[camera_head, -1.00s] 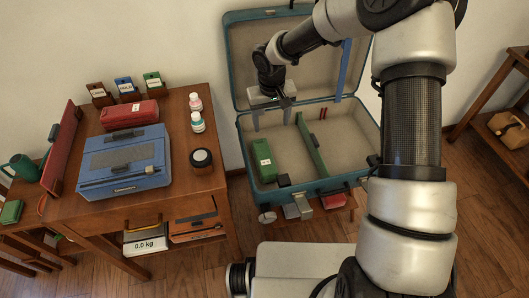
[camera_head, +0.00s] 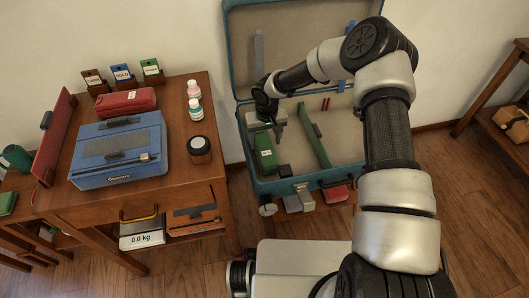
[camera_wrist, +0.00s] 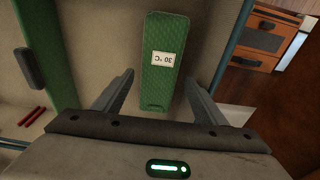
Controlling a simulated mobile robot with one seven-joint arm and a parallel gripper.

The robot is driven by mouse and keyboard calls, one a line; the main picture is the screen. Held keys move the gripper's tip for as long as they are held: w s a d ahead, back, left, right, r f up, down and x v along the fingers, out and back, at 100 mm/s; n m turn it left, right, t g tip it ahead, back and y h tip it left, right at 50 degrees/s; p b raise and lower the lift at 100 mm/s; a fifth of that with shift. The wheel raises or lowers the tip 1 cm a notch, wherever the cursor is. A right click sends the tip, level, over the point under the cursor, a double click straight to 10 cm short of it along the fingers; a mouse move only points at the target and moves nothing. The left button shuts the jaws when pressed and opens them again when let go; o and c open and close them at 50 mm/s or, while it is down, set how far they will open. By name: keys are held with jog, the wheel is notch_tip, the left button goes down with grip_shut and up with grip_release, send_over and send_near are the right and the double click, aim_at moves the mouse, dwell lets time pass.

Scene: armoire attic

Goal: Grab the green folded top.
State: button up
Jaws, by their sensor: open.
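The green folded top (camera_head: 265,151) lies in the left part of the open teal suitcase (camera_head: 246,177). In the wrist view the green folded top (camera_wrist: 165,55) is a long green block with a white label reading 30 °C. My gripper (camera_head: 264,133) is above its far end in the head view. In the wrist view my gripper (camera_wrist: 158,90) is open, with one finger on each side of the top's near end. The fingers hold nothing. I cannot tell how high they are above it.
A green divider (camera_head: 313,134) stands upright in the suitcase, right of the top. The suitcase's left wall (camera_wrist: 232,40) is near one finger. A wooden desk (camera_head: 184,178) stands at left.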

aim_at(265, 147)
jog(key=f, duration=0.2)
jog(key=f+b, duration=0.1)
jog(key=f, duration=0.2)
jog(key=shift+w+a, duration=0.1)
jog(key=shift+w, duration=0.1)
jog(key=c, duration=0.9)
jog(key=shift+r, duration=0.1)
